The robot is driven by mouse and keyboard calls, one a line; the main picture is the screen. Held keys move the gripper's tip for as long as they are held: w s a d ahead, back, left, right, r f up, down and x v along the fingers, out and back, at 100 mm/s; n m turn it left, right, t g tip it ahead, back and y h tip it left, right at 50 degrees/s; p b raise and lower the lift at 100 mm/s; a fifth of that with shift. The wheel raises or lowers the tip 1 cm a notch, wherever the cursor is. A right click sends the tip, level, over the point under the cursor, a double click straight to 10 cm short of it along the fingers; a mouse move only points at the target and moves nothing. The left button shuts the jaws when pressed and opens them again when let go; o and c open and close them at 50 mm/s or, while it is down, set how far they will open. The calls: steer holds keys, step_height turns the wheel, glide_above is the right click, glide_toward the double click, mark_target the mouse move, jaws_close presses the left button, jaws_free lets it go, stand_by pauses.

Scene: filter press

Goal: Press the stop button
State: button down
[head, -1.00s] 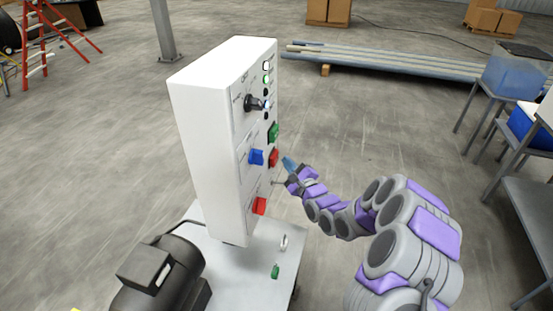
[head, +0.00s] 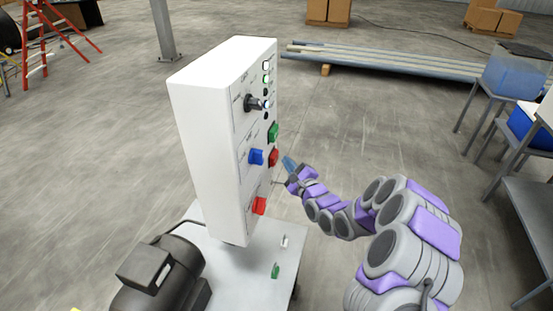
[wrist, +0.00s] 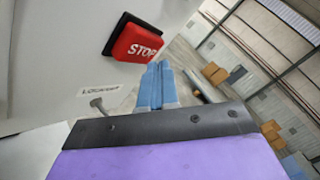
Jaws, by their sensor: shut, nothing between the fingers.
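The red stop button (wrist: 137,40), lettered STOP, sits in a black surround on the white control box and fills the top of the wrist view. In the head view it appears to be the red button (head: 273,157) under the green one. My gripper (head: 288,162) is just to its right, apart from it by a small gap. In the wrist view my gripper's blue fingers (wrist: 156,84) are shut together, empty, with their tips just below the button's lower edge. Whether they touch it cannot be told from there.
The white control box (head: 205,140) also carries a green button (head: 273,132), a blue switch (head: 256,157), a black knob (head: 253,103) and a lower red control (head: 259,206). A dark motor (head: 160,275) stands at its foot. Open floor lies behind my arm.

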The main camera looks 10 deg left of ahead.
stand_by(0.8)
steer(key=shift+a, duration=0.4)
steer(key=shift+w+a+r+p, duration=0.15)
steer(key=shift+a+p, duration=0.15)
steer(key=shift+a, duration=0.3)
stand_by(0.9)
steer(key=shift+d, duration=0.15)
steer(key=shift+s+d, duration=0.2)
steer(key=shift+d, duration=0.65)
steer(key=shift+s+d+p, duration=0.25)
steer(key=shift+d+p, duration=0.15)
steer(key=shift+d, duration=0.85)
steer(key=shift+s+d+p, duration=0.2)
steer(key=shift+d+p, duration=0.2)
steer(key=shift+d, duration=0.85)
